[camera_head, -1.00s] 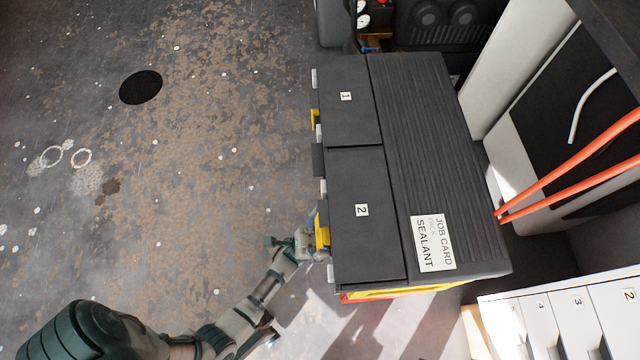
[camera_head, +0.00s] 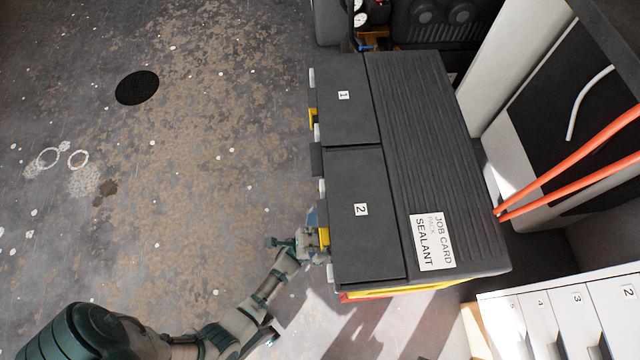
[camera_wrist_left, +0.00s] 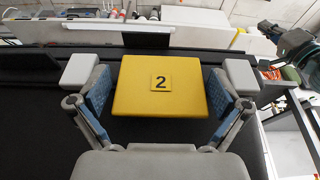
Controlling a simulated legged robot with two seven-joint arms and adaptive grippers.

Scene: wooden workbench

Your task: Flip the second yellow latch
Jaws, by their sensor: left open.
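The second yellow latch (camera_wrist_left: 160,100) carries a "2" label and lies between the two blue-padded fingers of my left gripper (camera_wrist_left: 160,98) in the left wrist view. The fingers stand open, one on each side of the latch, with a narrow gap at each side. In the head view my left gripper (camera_head: 314,243) is at the left edge of the dark toolbox (camera_head: 435,150), beside the lid marked 2 (camera_head: 360,240). There the latch (camera_head: 324,237) shows as a small yellow piece, partly hidden by the gripper. My right gripper is not in view.
The first yellow latch (camera_head: 313,118) is farther up the same toolbox edge, beside the lid marked 1 (camera_head: 345,110). A white drawer cabinet (camera_head: 570,320) stands at the lower right. Orange bars (camera_head: 570,160) cross at the right. The floor (camera_head: 210,150) left of the toolbox is clear.

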